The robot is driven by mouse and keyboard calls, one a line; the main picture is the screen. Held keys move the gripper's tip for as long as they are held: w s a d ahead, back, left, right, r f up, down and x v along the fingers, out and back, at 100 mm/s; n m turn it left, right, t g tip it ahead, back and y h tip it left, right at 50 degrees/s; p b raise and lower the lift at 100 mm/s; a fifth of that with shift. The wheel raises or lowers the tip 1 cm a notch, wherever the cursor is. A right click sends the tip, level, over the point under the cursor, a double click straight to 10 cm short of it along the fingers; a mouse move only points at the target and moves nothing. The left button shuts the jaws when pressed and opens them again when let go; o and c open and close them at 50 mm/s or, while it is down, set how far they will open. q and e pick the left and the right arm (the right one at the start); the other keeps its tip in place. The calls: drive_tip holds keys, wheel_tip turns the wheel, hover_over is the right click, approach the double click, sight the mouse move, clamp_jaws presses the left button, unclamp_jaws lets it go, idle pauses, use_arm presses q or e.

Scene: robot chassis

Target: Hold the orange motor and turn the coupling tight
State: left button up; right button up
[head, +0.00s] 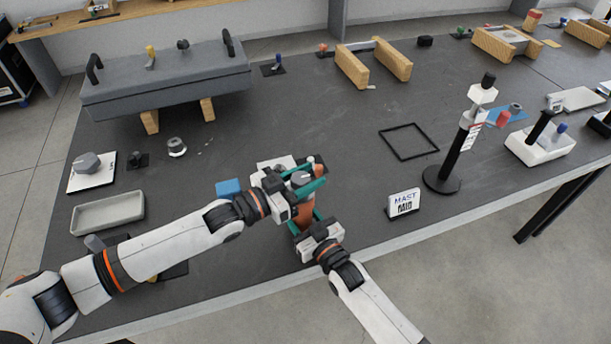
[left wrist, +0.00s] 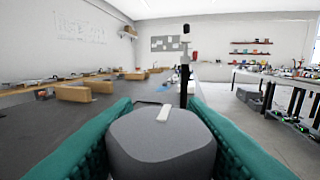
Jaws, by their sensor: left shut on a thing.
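The orange motor (head: 307,213) stands upright near the front edge of the table, partly hidden by my grippers. My left gripper (head: 306,184) is over its top, with teal fingers shut on the grey coupling. In the left wrist view the coupling (left wrist: 162,146) is a rounded dark grey cap with a white mark on top, between the two teal fingers. My right gripper (head: 307,222) comes from the front, lower down, with its teal fingers on both sides of the orange motor body, appearing shut on it.
A blue block (head: 228,188) lies left of the grippers and a grey tray (head: 108,212) farther left. A MAST sign (head: 403,203) and a black-based stand (head: 442,180) are to the right. An empty black square frame (head: 409,142) lies behind them. The middle table is mostly clear.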

use_arm(q)
drive_tip(key=shift+s+r+g+h, duration=0.1)
drive_tip(key=shift+r+g+h, duration=0.05)
drive_tip(key=shift+g+h, duration=0.2)
use_arm(e)
drive_tip(key=shift+s+a+f, duration=0.1)
drive_tip(key=shift+a, duration=0.05)
use_arm(q)
drive_tip(key=o, duration=1)
drive_tip(key=shift+a, duration=0.1)
drive_tip(key=v, duration=1.2)
use_arm(e)
drive_tip(key=o, duration=1.5)
drive_tip(key=shift+o, duration=0.6)
